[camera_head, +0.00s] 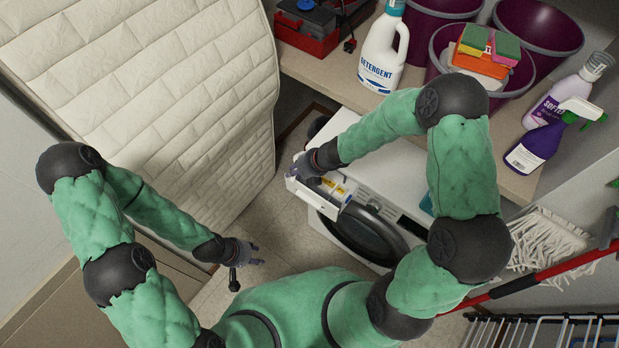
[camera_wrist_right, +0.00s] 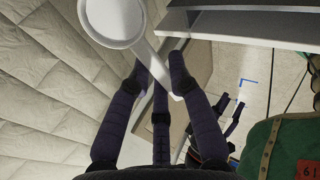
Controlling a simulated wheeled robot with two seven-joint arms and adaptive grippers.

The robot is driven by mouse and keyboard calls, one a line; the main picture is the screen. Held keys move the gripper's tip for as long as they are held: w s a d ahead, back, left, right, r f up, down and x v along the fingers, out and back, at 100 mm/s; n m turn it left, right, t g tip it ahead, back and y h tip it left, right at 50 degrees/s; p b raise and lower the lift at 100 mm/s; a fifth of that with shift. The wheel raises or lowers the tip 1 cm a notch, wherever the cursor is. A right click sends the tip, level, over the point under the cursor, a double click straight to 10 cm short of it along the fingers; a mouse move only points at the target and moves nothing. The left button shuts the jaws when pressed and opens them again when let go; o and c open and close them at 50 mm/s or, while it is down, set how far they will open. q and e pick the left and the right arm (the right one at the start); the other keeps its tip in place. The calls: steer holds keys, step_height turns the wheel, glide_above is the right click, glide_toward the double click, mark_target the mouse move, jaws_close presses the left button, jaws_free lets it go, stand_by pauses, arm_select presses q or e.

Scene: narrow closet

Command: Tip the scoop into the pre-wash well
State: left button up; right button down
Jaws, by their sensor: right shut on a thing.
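My right gripper (camera_head: 308,170) is above the left part of the washer's pulled-out detergent drawer (camera_head: 327,202). In the right wrist view its fingers (camera_wrist_right: 162,88) are shut on the handle of a white scoop (camera_wrist_right: 114,18). The scoop's round bowl is beyond the fingertips, cut by the top edge; I cannot tell whether it holds powder. In the head view the gripper mostly hides the scoop. The drawer shows yellow and blue markings; its wells are too small to tell apart. My left gripper (camera_head: 256,255) is open and empty, low at the left of the washer.
A quilted mattress (camera_head: 170,90) leans at the left. A mop (camera_head: 545,242) and drying rack (camera_head: 545,330) stand at the right.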

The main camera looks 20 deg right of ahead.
steer(key=shift+b, duration=0.5)
steer(key=shift+d+f+b, duration=0.1)
steer(key=shift+b, duration=0.25)
steer(key=shift+s+d+f+t+y+b, duration=0.15)
steer(key=shift+f+t+y+b, duration=0.55)
steer(key=shift+b, duration=1.75)
steer(key=shift+r+t+y+b, duration=0.35)
steer(key=shift+y+b, duration=0.45)
steer(key=shift+b, duration=1.15)
steer(key=shift+s+d+r+t+y+b, duration=0.15)
steer(key=shift+r+t+y+b, duration=0.4)
steer(key=shift+b, duration=0.3)
steer(key=shift+s+d+r+t+y+b, duration=0.1)
steer(key=shift+r+t+y+b, duration=0.2)
steer(key=shift+r+y+b, duration=0.4)
stand_by(1.2)
